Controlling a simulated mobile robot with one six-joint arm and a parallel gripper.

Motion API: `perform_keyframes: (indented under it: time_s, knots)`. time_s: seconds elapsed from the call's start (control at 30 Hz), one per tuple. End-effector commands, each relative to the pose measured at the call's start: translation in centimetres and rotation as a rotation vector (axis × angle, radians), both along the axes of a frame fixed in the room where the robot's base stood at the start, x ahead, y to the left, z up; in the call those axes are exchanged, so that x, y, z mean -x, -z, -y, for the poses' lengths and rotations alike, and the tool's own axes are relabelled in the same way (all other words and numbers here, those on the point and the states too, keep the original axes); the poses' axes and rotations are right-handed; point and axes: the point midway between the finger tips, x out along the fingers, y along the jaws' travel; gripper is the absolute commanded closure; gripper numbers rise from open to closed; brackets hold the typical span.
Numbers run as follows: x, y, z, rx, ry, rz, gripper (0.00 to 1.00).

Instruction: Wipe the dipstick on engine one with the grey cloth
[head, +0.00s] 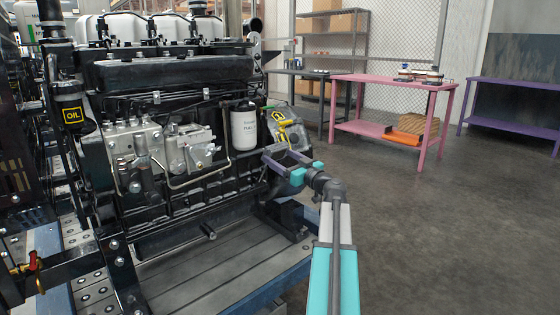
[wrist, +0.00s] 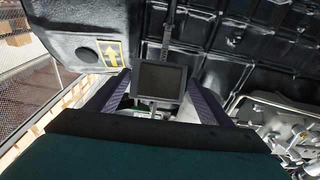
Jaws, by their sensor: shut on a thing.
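Engine one is the black diesel engine (head: 165,75) filling the left of the head view. My gripper (head: 279,158) is at the engine's right end, below the yellow-marked part; its two fingers also show in the wrist view (wrist: 157,92). A dark grey square pad, which looks like the grey cloth (wrist: 160,82), sits between the fingers, and they are shut on it. A thin dark upright strip (wrist: 168,30) runs above the pad in the wrist view; I cannot tell whether it is the dipstick. A yellow arrow label (wrist: 112,53) is just left of it.
A white filter (head: 243,128) and metal pump parts (head: 135,150) stick out from the engine's side. The engine stands on a grey slotted base (head: 205,275). A pink table (head: 390,80), a purple table (head: 520,85) and shelving (head: 335,40) stand behind. Open floor lies right.

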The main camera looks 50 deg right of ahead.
Motion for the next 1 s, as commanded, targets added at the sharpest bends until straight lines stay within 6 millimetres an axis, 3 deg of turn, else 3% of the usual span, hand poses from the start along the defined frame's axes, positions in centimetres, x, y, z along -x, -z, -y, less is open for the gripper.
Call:
perform_keyframes:
  time_s: [1.0]
  knots:
    - [1.3, -3.4, -0.3, -0.001, -0.003, 0.009, 0.44]
